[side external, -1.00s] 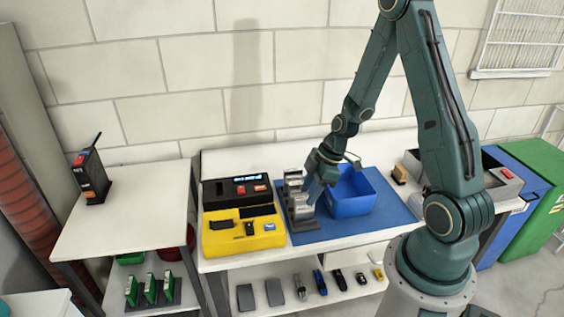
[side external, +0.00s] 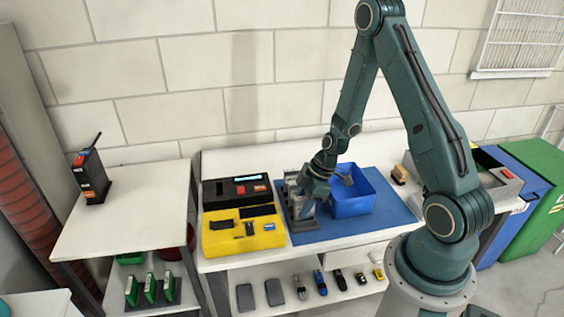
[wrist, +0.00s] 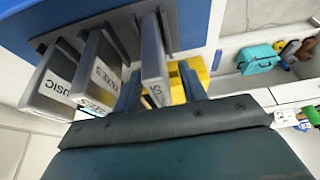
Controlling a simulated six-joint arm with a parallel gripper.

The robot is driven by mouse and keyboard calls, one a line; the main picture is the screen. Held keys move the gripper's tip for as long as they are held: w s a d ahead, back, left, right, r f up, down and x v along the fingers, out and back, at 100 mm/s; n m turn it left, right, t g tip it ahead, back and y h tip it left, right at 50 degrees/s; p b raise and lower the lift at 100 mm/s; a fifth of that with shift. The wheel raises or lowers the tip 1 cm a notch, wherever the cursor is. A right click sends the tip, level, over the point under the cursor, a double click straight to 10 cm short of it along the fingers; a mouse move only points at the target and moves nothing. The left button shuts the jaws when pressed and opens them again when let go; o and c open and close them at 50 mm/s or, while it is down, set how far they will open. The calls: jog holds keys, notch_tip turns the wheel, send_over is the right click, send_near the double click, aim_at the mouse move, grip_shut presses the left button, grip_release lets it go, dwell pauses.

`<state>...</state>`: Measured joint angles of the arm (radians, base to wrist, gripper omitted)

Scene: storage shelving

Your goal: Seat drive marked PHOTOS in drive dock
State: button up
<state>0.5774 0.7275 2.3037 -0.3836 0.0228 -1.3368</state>
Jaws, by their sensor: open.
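Several grey drives stand in a dark rack (side external: 305,227) on the blue mat. In the wrist view one drive (wrist: 55,85) reads MUSIC and another (wrist: 97,75) seems to read TAXES. A third drive (wrist: 154,65) has a partly hidden label that I cannot read fully, so I cannot confirm PHOTOS. My gripper (wrist: 160,88) is open, with its fingers on either side of this third drive; contact cannot be told. In the side view my gripper (side external: 308,196) is low at the rack. A yellow unit with dark slots (side external: 218,243) is left of the rack; whether it is the dock is unclear.
A blue bin (side external: 350,208) stands close right of the rack. A black unit with a lit display (side external: 216,190) is behind the yellow unit. The left table (side external: 125,215) has clear room and a radio-like device (side external: 92,178). Small items lie on the lower shelf (side external: 300,304).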

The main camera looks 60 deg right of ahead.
grip_shut()
jog(key=shift+r, duration=0.15)
dwell(0.4)
notch_tip(320, 180, up, 20)
dwell(0.9)
dwell(0.4)
